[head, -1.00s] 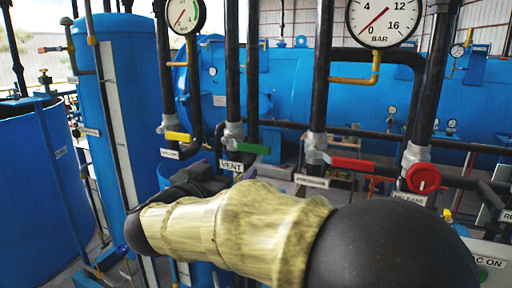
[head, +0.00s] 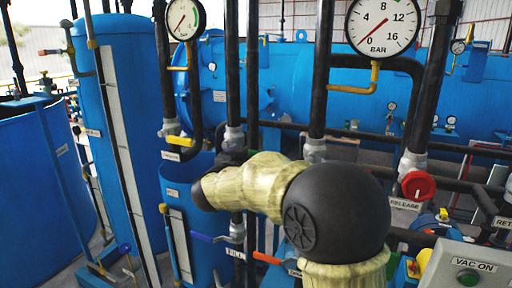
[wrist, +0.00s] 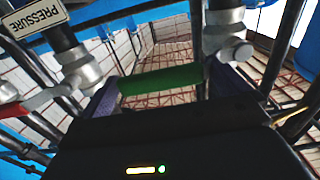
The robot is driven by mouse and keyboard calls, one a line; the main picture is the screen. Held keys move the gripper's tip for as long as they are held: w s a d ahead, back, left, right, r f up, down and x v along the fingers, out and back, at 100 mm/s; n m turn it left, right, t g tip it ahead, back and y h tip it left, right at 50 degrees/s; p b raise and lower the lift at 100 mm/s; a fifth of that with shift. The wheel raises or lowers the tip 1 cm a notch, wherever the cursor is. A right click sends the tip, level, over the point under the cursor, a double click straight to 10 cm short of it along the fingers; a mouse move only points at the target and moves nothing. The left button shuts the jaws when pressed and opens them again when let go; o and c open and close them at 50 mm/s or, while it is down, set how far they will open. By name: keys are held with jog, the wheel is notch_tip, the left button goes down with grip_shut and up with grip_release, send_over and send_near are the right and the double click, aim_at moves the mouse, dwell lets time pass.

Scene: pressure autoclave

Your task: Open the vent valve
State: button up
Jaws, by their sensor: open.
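The vent valve's green handle (wrist: 160,80) lies across the middle of the wrist view, level with the gap between my fingers. My gripper (wrist: 162,90) is open, with one purple finger near each end of the handle. Contact cannot be told. The grey vent valve body (wrist: 226,35) shows just beyond the right finger.
The pressure valve (head: 315,148) stands on the pipe to the right; its red handle (wrist: 40,98) and PRESSURE label (wrist: 35,17) are close by in the wrist view. A yellow vacuum handle (head: 180,141) is left, and a red release knob (head: 418,186) right.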

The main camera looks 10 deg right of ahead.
jog(key=shift+x, duration=1.2)
jog(key=shift+c, duration=0.2)
jog(key=c, duration=1.2)
jog(key=shift+o, duration=0.2)
